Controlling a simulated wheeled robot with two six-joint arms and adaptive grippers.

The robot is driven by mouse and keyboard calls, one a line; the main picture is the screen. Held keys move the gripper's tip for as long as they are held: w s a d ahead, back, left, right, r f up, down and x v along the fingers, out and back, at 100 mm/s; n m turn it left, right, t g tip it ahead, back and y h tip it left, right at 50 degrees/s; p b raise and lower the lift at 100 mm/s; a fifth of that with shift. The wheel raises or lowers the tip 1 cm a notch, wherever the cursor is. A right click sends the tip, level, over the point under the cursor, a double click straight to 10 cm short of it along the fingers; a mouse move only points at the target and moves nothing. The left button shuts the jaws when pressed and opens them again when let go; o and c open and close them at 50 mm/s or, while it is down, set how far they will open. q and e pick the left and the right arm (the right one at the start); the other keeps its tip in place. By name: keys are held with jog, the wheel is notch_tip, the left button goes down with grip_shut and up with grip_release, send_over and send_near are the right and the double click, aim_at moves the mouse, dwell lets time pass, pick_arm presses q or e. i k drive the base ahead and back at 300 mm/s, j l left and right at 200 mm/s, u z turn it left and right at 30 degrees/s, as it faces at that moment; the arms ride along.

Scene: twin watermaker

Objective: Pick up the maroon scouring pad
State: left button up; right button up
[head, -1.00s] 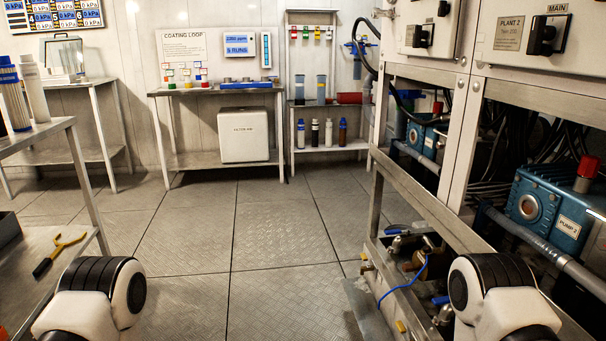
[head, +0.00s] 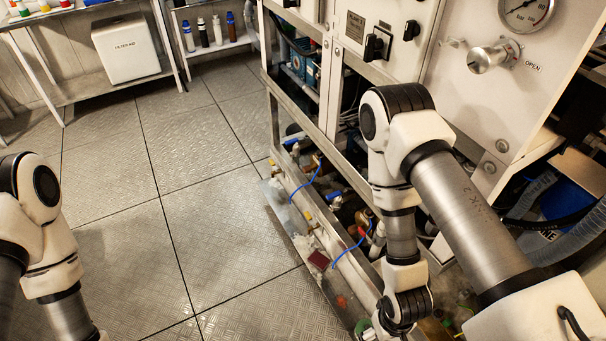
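A small maroon pad (head: 319,260), which looks like the scouring pad, lies on the low ledge along the foot of the machine frame, right of centre in the head view. It is free of any gripper. My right arm reaches in from the lower right and bends down, its wrist to the right of and nearer than the pad. My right gripper is not visible, below the picture edge. My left arm shows at the left edge, over the floor, and its gripper is also out of view.
The machine frame (head: 300,150) rises behind the pad, with a blue hose (head: 346,248) and pipe fittings close to it. A pressure gauge (head: 526,12) and valve knob (head: 489,57) are above. The tiled floor (head: 180,190) to the left is clear. A white box (head: 126,47) sits at the back.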

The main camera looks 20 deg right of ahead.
aim_at(317, 259)
jog(key=k+z, duration=0.6)
jog(key=i+j, duration=0.2)
jog(key=j, duration=0.15)
jog(key=i+j, duration=0.2)
jog(key=j, duration=0.15)
jog(key=i+j+z, duration=0.1)
jog(key=z, duration=0.35)
jog(key=i+j+z, duration=0.1)
jog(key=j+z, duration=0.25)
jog(key=z, duration=0.15)
jog(key=j+z, duration=0.3)
jog(key=z, duration=0.15)
jog(key=j+z, duration=0.3)
jog(key=z, duration=0.15)
